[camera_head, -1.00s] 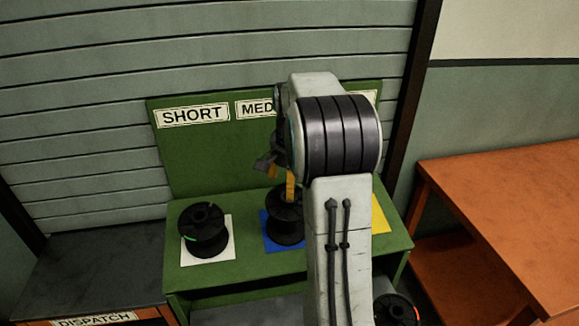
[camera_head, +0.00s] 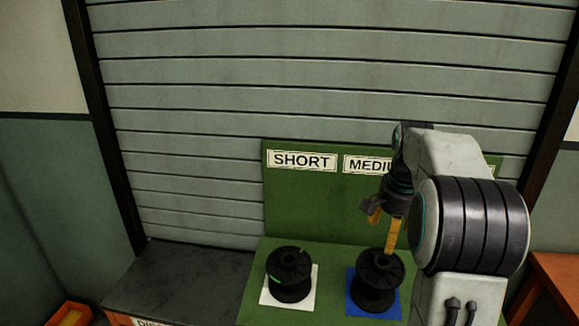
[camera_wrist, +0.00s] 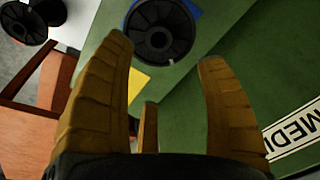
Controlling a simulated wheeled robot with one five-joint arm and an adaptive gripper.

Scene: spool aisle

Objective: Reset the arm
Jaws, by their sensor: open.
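My gripper (camera_head: 384,222) is open and empty, its orange fingers pointing down just above or beside the middle black spool (camera_head: 378,282). In the wrist view the gripper (camera_wrist: 166,53) shows its spread fingers with nothing between them. The middle spool also shows there at the top (camera_wrist: 160,28), ahead of the fingertips; from these views I cannot tell the exact gap. This spool stands upright on a blue mat (camera_head: 354,303) on the green stand. My arm covers the right part of the stand in the head view.
Another black spool (camera_head: 290,274) stands on a white mat (camera_head: 271,292) under the SHORT label (camera_head: 302,161). A dark-topped dispatch table (camera_head: 180,280) is at the left, an orange table (camera_head: 553,280) at the right. The green backboard (camera_head: 310,205) rises behind the spools, before a grey shutter.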

